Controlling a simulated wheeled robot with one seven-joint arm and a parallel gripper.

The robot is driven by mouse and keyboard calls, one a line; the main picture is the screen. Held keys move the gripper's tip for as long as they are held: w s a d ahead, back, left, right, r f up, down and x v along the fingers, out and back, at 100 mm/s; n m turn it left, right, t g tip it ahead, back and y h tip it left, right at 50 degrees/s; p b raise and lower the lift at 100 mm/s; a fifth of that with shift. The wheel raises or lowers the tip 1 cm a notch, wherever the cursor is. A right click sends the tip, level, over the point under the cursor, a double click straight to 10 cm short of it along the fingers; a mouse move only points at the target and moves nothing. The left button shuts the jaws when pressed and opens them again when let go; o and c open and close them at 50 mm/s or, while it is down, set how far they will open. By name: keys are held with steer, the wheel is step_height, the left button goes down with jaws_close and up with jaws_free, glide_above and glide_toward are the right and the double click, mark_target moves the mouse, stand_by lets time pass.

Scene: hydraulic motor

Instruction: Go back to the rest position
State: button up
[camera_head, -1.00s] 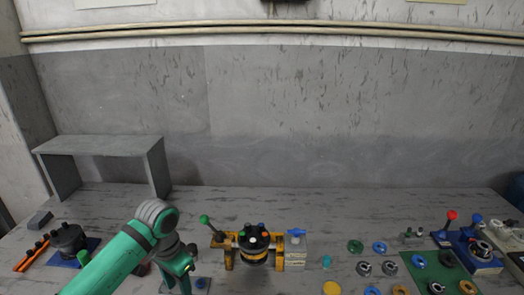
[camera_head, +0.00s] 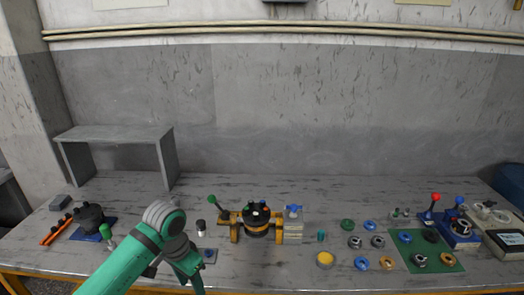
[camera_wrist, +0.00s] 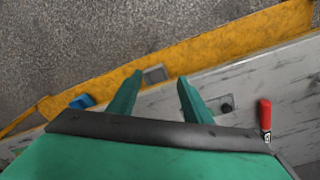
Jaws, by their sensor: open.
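My green arm reaches up from the bottom left of the head view, bent at a grey joint over the front of the table. My gripper (camera_wrist: 158,92) shows in the wrist view with its two green fingers apart and nothing between them. It hangs near the table's yellow front edge, with the floor beyond. In the head view the fingertips are not clearly visible. The hydraulic motor (camera_head: 256,218), black with coloured caps, sits in a yellow fixture at the middle of the table, to the right of my arm.
A grey shelf (camera_head: 115,133) stands at the back left. A black part on a blue plate (camera_head: 92,232) lies at the left. Several rings and bearings lie at the right around a green mat (camera_head: 440,243). A red-handled tool (camera_wrist: 265,115) shows in the wrist view. The back middle is clear.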

steer(key=w+d+n+t+h, duration=0.1)
steer(key=w+d+t+h, duration=0.2)
steer(key=d, duration=0.9)
steer(key=w+d+n+t+h, duration=0.2)
steer(key=d+t+h, duration=0.15)
steer(key=d, duration=0.85)
steer(key=w+d+n+t+h, duration=0.1)
steer(key=w+d+t+h, duration=0.3)
steer(key=d, duration=0.9)
steer(key=s+a+f+n+t+y, duration=0.2)
steer(key=s+a+f+n+y, duration=0.15)
steer(key=s, duration=0.45)
steer(key=s+a+f+n+t+y, duration=0.1)
steer(key=s+a+f+n+y, duration=0.15)
steer(key=s+f, duration=0.4)
steer(key=s+a+f+n+t+y, duration=0.2)
steer(key=s+f+y, duration=0.15)
steer(key=s, duration=0.65)
steer(key=s+a+r+m, duration=0.1)
steer(key=s+a, duration=0.2)
steer(key=s, duration=0.4)
steer(key=s+a+r+m+y, duration=0.1)
steer(key=s+a+m, duration=0.1)
steer(key=s, duration=0.5)
steer(key=s+a+r+m, duration=0.2)
steer(key=s+a, duration=0.2)
steer(key=s, duration=0.3)
steer(key=shift+g+y, duration=0.4)
steer(key=shift+g, duration=0.05)
